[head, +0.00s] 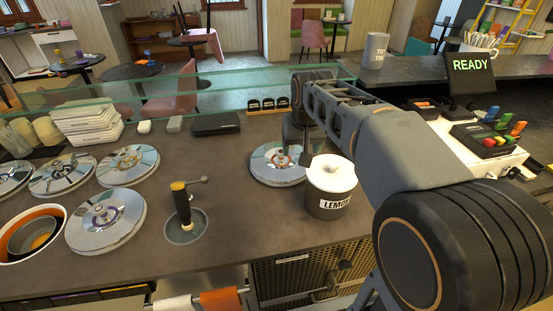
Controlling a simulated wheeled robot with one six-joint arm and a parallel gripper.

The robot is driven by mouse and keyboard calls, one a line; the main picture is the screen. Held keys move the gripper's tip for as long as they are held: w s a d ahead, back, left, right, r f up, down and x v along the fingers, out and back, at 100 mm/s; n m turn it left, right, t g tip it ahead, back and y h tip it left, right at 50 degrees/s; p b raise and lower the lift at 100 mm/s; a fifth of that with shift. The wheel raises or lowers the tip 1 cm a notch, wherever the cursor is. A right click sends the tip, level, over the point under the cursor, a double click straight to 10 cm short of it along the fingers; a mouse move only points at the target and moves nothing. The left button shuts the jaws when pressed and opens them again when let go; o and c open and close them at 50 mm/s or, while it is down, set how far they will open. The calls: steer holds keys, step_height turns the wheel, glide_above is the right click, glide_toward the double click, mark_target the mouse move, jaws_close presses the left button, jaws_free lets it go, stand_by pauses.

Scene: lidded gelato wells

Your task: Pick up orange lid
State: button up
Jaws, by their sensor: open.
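Several round shiny silver lids lie on the grey counter, and no lid shows a clearly orange body. One lid (266,166) lies near the middle of the counter, with a small reddish knob area at its centre. My gripper (296,146) points down over this lid's right part, with its fingers apart. Whether the fingers touch the knob cannot be told. The other lids (105,217), (128,165), (63,173) and (10,176) lie to the left, their knob colours hard to tell.
A white-topped tub labelled LEMON (330,190) stands close to the right of the lid. A dark-handled tool (181,205) stands in a round well. An orange-lined bowl (52,215) is at left. A glass screen (200,95) runs along the back.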

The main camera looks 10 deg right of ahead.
steer(key=w+r, duration=0.1)
steer(key=w, duration=0.7)
steer(key=g+p, duration=0.1)
steer(key=g, duration=0.1)
glide_toward(281, 151)
step_height(281, 151, down, 2)
steer(key=shift+s+f+m, duration=0.1)
steer(key=shift+f+m, duration=0.15)
steer(key=shift+m, duration=0.25)
steer(key=shift+w+d+f+p, duration=0.15)
steer(key=shift+f+p, duration=0.15)
steer(key=shift+f, duration=0.75)
steer(key=shift+w+a+f+p, duration=0.1)
steer(key=shift+f+p, duration=0.25)
steer(key=shift+f, duration=0.65)
steer(key=shift+w+d+f+p, duration=0.15)
steer(key=shift+f+p, duration=0.15)
steer(key=shift+f, duration=0.75)
steer(key=shift+r, duration=0.1)
steer(key=c, duration=1.2)
